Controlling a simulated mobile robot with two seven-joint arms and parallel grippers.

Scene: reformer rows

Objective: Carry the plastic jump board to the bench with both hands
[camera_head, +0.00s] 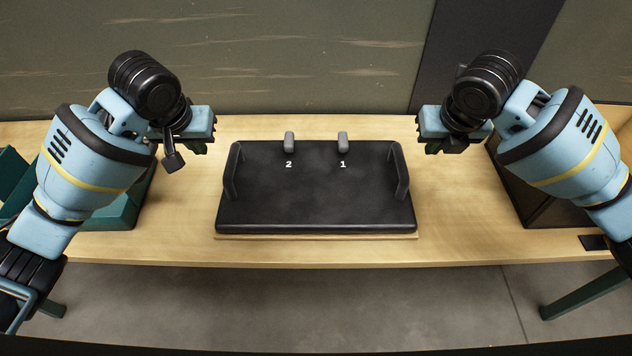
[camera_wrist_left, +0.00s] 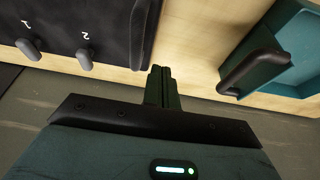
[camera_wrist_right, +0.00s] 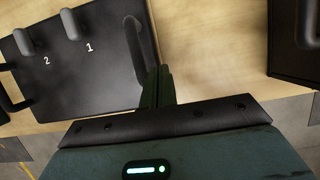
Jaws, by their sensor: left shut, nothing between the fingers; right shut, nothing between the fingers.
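The black jump board (camera_head: 315,190) lies flat on a thin wooden base on the wooden bench (camera_head: 460,215). It has a raised black handle at each side, the left one (camera_head: 232,170) and the right one (camera_head: 401,172). Two grey pegs marked 2 (camera_head: 289,142) and 1 (camera_head: 343,142) stand at its back edge. My left gripper (camera_head: 190,148) is shut and empty, left of the board; its fingers (camera_wrist_left: 161,72) show beside the left handle (camera_wrist_left: 140,35). My right gripper (camera_head: 442,148) is shut and empty, right of the board; its fingers (camera_wrist_right: 158,72) appear close to the right handle (camera_wrist_right: 134,45).
A teal bin (camera_head: 122,212) with a dark handle (camera_wrist_left: 252,70) stands left on the bench. A dark, brown-lined open box (camera_head: 525,200) stands at the right. A green-grey wall (camera_head: 290,50) rises behind. Bare wood lies on both sides of the board.

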